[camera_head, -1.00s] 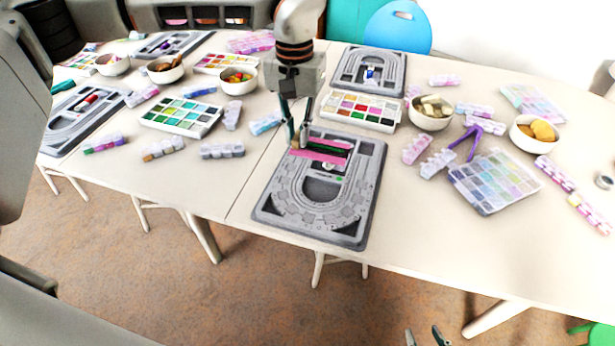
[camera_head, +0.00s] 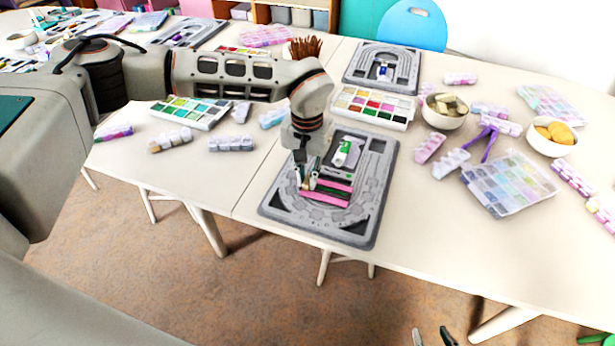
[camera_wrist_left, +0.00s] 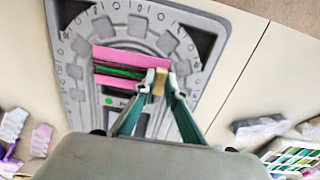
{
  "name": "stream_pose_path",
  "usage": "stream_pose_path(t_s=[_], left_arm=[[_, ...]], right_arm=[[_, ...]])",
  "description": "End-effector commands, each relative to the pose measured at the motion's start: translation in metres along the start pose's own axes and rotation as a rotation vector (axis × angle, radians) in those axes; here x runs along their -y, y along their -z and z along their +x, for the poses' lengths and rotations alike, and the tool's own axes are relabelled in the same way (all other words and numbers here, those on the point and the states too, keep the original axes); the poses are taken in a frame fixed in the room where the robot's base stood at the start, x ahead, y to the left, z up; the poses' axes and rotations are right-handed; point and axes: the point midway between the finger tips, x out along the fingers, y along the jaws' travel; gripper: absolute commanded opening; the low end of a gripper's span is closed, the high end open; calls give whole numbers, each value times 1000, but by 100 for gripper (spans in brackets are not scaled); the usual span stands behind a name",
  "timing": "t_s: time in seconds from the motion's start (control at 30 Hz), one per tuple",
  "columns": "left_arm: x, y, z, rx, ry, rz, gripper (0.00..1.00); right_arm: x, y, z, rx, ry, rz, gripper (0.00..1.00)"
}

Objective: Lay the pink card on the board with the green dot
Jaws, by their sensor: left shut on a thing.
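The pink card (camera_head: 327,193), with a dark and green band across it, is over the curved front part of the grey board (camera_head: 366,222). I cannot tell whether it touches the board. In the left wrist view the card (camera_wrist_left: 130,65) also shows over the board (camera_wrist_left: 205,40). A green dot (camera_head: 345,148) shows on a white patch in the board's middle. My left gripper (camera_head: 308,182) is shut at the card's edge, on a small tan piece (camera_wrist_left: 160,82) that seems to belong to the card. My right gripper (camera_head: 432,338) is open and empty at the bottom edge.
Another grey board (camera_head: 350,78) lies behind. A colour tray (camera_head: 373,107), a bowl of pale pieces (camera_head: 444,111), a bowl of orange pieces (camera_head: 550,138) and a clear bead box (camera_head: 508,184) stand around.

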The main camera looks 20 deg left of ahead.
Motion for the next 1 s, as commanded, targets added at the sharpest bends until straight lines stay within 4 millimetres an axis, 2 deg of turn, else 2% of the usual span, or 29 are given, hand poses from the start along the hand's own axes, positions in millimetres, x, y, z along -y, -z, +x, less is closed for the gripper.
stream_pose_path(t_s=[0.37,0.4,0.47,0.83,1.0], left_arm=[[0,0,4,-1,0,0,0],[0,0,4,-1,0,-1,17],[0,0,4,-2,0,-1,29],[0,1,1,-3,0,0,29],[0,2,-19,-7,1,0,29]], right_arm=[[1,-2,-1,3,1,0,36],[1,-2,-1,3,1,1,36],[1,-2,-1,4,1,1,36],[2,-4,-3,7,3,2,36],[2,0,-4,3,3,3,36]])
